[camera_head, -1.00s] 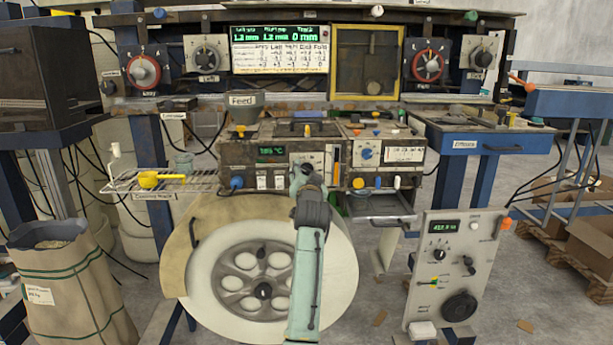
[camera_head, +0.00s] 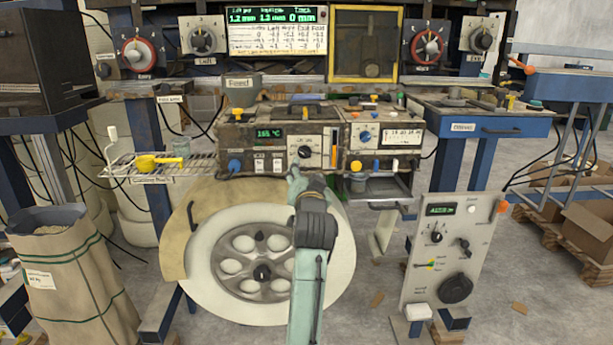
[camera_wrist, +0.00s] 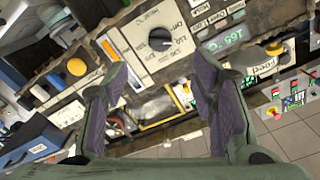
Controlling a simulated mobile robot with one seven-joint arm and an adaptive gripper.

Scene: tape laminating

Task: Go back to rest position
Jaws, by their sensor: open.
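My gripper (camera_wrist: 165,110) shows in the wrist view with its two dark-padded fingers spread apart and nothing between them. Beyond the fingers is the control panel with a black knob (camera_wrist: 160,40) and a green temperature display. In the head view my arm rises in front of the large white wheel (camera_head: 215,290), and its end is near the front of the control unit (camera_head: 268,137). The fingers are hard to make out there. The knob (camera_head: 305,152) on that unit stands just above my arm's end.
A wire rack (camera_head: 190,165) with a yellow scoop (camera_head: 158,162) is on the left, above a paper sack (camera_head: 75,275). A grey control box (camera_head: 420,262) stands at the lower right.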

